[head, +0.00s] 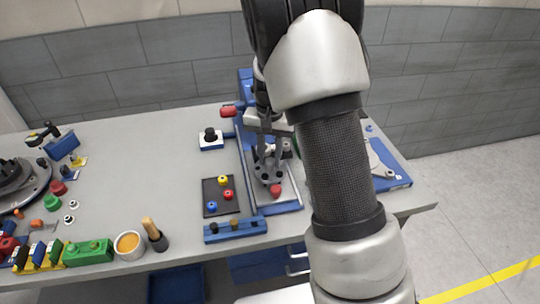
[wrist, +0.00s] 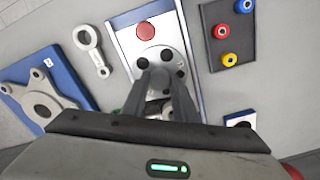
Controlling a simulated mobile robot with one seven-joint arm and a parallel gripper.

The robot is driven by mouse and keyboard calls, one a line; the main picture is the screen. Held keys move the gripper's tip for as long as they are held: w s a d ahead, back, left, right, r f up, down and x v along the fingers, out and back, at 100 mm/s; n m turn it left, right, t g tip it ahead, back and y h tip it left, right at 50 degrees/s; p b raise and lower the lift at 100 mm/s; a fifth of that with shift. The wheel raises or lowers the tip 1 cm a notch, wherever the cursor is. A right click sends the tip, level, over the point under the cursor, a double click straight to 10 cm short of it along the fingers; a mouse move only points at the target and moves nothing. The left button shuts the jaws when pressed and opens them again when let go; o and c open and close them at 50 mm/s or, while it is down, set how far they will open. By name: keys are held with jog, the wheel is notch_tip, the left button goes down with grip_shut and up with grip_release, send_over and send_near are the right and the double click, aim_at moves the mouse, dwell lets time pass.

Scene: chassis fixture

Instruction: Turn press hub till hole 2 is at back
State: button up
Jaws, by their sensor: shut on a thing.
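The press hub (wrist: 158,54) is a light grey disc with several dark round holes. It sits on the pale bed of the blue-sided press fixture, and also shows in the head view (head: 266,176). My gripper (wrist: 160,78) points down at the hub, with its fingers shut on the hub's middle; in the head view the gripper (head: 267,160) is partly behind my arm. The fingers hide part of the hub, and I cannot read any hole numbers. A red round button (wrist: 145,32) lies on the bed beside the hub, at the press's front end.
A dark tray (head: 211,209) with red, yellow and blue knobs lies left of the press. A blue rack (head: 235,231) stands in front. A black knob on a white-blue block (head: 210,141) is at left. A grey link (wrist: 92,48) and a blue plate with a grey bracket (wrist: 68,88) lie across the press.

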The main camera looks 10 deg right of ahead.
aim_at(270, 161)
dwell(0.3)
jog(key=o, duration=1.1)
jog(key=shift+c, duration=0.2)
jog(key=shift+r, duration=0.1)
notch_tip(270, 161, up, 17)
jog(key=p, duration=0.1)
jog(key=shift+r, duration=0.15)
